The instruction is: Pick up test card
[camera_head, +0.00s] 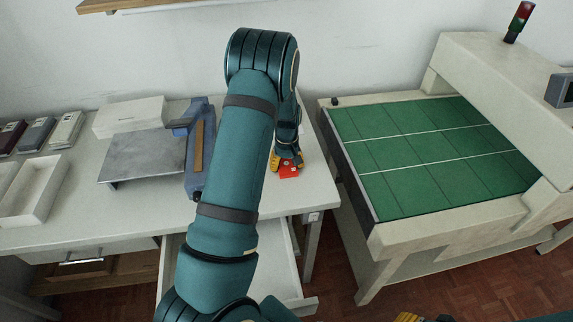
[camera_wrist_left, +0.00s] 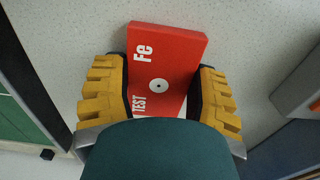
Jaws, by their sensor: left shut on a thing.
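The red test card (camera_wrist_left: 165,65) carries white "Fe" and "TEST" lettering and a white dot with a dark centre. In the left wrist view it lies between the yellow fingers of my left gripper (camera_wrist_left: 160,95), which are shut on its two sides. In the head view the card (camera_head: 289,171) shows as a small red patch at the right part of the white table, under my left gripper (camera_head: 287,160). I cannot tell whether it touches the table. My right gripper (camera_head: 422,318) barely shows at the bottom edge, its fingers mostly cut off.
A blue device (camera_head: 197,150), a grey metal plate (camera_head: 146,160) and a white box (camera_head: 129,116) stand left of my left arm. A white tray (camera_head: 30,218) is at far left. An open drawer (camera_head: 284,265) juts out below. A green-topped machine (camera_head: 428,150) stands right across a gap.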

